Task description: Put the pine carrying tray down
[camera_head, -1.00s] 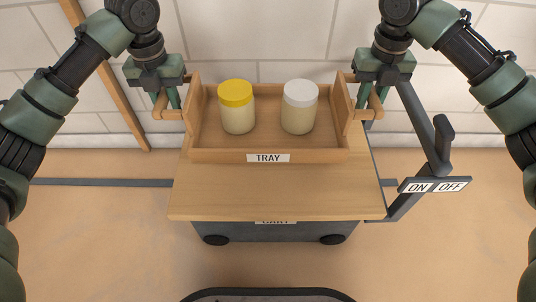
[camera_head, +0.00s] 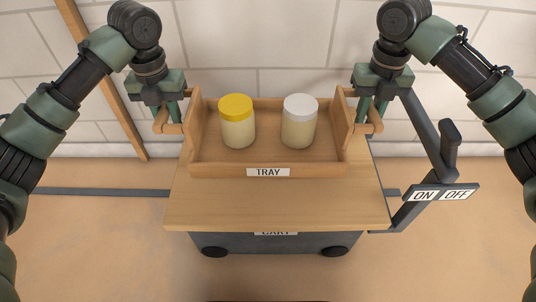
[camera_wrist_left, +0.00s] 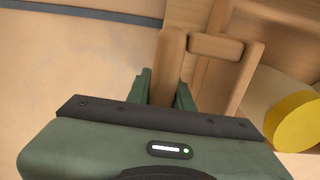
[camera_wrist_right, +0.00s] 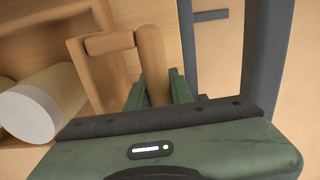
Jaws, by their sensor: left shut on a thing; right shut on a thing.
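The pine carrying tray (camera_head: 222,170), labelled TRAY, is level over the back part of the wooden cart top (camera_head: 275,205). I cannot tell whether it touches the top. A jar with a yellow lid (camera_head: 237,128) and a jar with a white lid (camera_head: 298,128) stand upright in it. My left gripper (camera_head: 170,122) is shut on the tray's left handle (camera_wrist_left: 170,65). My right gripper (camera_head: 370,118) is shut on the right handle (camera_wrist_right: 152,62). The yellow lid (camera_wrist_left: 295,122) and the white-lidded jar (camera_wrist_right: 45,100) also show in the wrist views.
The cart (camera_head: 240,243) has dark wheels. A grey lever (camera_head: 448,150) and a plate marked ON and OFF (camera_head: 440,194) stand at its right. A tiled wall (camera_head: 270,40) is behind. The front strip of the cart top is bare.

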